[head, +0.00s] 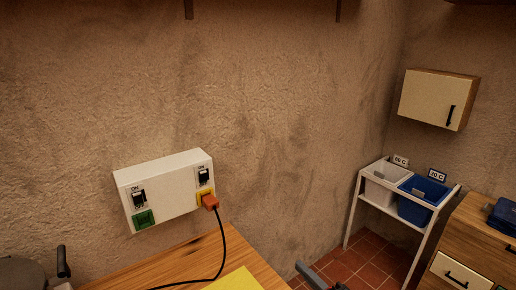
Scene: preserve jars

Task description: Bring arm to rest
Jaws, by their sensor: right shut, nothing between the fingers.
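My right gripper (312,275) shows only in part at the bottom edge of the head view, right of the wooden worktop's corner. A grey finger and a small red part show; the rest is cut off by the frame. It is shut and holds nothing. It is apart from the white socket box. My left gripper is not in view.
A white socket box (168,190) with two switches is on the wall. An orange plug (210,202) with a black cable sits in its yellow socket. The worktop (190,262) bears a yellow sheet (238,281). A white rack (379,214) holds a blue bin (421,205).

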